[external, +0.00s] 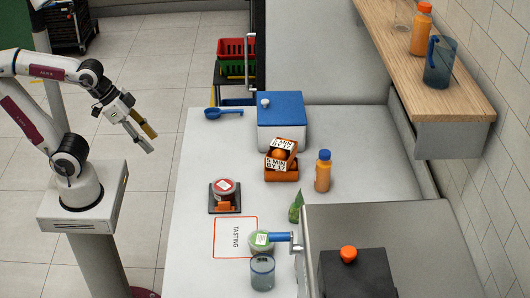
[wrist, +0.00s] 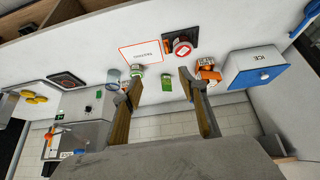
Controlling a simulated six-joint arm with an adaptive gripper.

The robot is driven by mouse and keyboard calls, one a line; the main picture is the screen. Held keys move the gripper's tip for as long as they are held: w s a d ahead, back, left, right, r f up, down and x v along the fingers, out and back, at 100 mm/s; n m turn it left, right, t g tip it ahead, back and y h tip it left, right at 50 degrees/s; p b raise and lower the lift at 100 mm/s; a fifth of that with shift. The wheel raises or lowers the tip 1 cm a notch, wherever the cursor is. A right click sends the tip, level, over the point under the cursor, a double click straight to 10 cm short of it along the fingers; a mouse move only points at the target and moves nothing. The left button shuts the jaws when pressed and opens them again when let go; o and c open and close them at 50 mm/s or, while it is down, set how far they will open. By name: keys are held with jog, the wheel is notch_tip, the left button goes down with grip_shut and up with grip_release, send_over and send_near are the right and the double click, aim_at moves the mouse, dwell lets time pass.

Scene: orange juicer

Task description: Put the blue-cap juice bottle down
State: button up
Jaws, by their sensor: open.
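The blue-cap juice bottle (external: 323,175), orange with a blue cap, stands upright on the white counter (external: 193,180), to the right of the orange boxes. My gripper (external: 152,142) is off to the left, beyond the counter's left edge and well apart from the bottle. Its two fingers are spread with nothing between them; they also show apart in the wrist view (wrist: 159,76). I cannot make out the bottle clearly in the wrist view, where a finger may hide it.
Near the bottle are orange boxes (external: 282,168), a blue-lidded ice box (external: 281,120) and a green packet (external: 296,207). A tasting mat (external: 228,244), red-lidded jar (external: 223,190), blue cup (external: 262,273) and juicer (external: 350,270) stand nearer. A shelf (external: 440,85) holds an orange-cap bottle (external: 420,36) and blue jug (external: 439,65).

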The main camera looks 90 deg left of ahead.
jog(key=shift+g, duration=0.5)
jog(key=s, duration=0.3)
jog(key=s+f, duration=0.1)
jog(key=s, duration=0.1)
jog(key=shift+s+a, duration=0.1)
jog(key=shift+a, duration=0.3)
dwell(0.4)
